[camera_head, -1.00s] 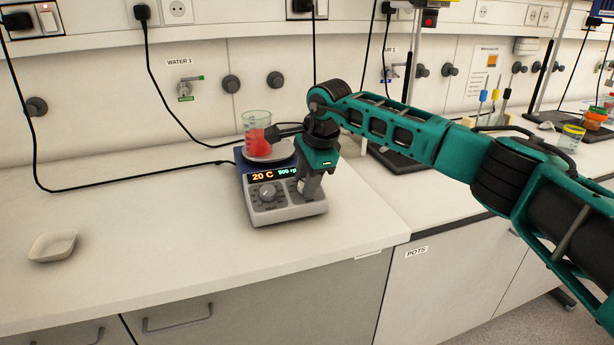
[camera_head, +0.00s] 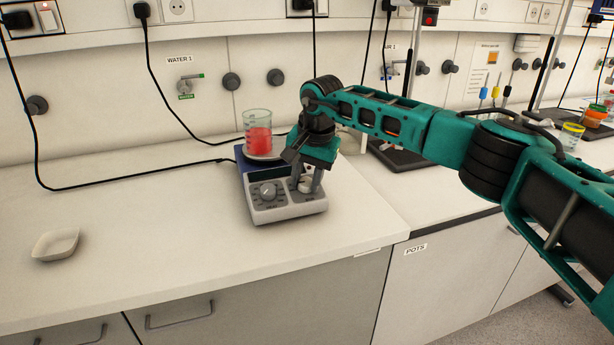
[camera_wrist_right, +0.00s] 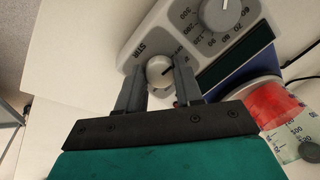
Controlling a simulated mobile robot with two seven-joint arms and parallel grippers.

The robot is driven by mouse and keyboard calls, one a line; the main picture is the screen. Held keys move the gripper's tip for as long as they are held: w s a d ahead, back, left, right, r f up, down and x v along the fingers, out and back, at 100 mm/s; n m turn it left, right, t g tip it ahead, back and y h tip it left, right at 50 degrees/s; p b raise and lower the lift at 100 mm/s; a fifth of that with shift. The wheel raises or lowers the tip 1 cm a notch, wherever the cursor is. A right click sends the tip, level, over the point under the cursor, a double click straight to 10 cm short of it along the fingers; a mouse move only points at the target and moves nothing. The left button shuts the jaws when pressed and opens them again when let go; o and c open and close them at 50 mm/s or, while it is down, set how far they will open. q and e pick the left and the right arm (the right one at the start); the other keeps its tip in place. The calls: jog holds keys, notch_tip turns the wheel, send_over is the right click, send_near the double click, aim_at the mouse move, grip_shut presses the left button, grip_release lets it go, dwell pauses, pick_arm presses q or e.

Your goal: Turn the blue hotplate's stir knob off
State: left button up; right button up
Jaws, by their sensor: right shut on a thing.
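The blue hotplate (camera_head: 285,212) has a grey front panel and stands on the bench. Its display (camera_head: 266,173) is dark. My right gripper (camera_head: 307,187) comes down onto the right side of the panel. In the right wrist view, the gripper's fingers (camera_wrist_right: 159,84) are shut on the white stir knob (camera_wrist_right: 159,69), one on each side, beside the STIR label. The knob's dark pointer line shows. My left gripper is out of view.
A glass beaker of red liquid (camera_head: 258,136) stands on the hotplate's top, close behind my gripper. The larger temperature knob (camera_head: 268,191) is left of it. A white dish (camera_head: 55,244) lies at the left. The bench between is clear.

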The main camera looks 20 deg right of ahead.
jog(key=shift+n, duration=0.6)
jog(key=o, duration=1)
jog(key=shift+o, duration=0.2)
jog(key=a+v, duration=0.1)
jog(key=v, duration=1.2)
jog(key=shift+d, duration=0.45)
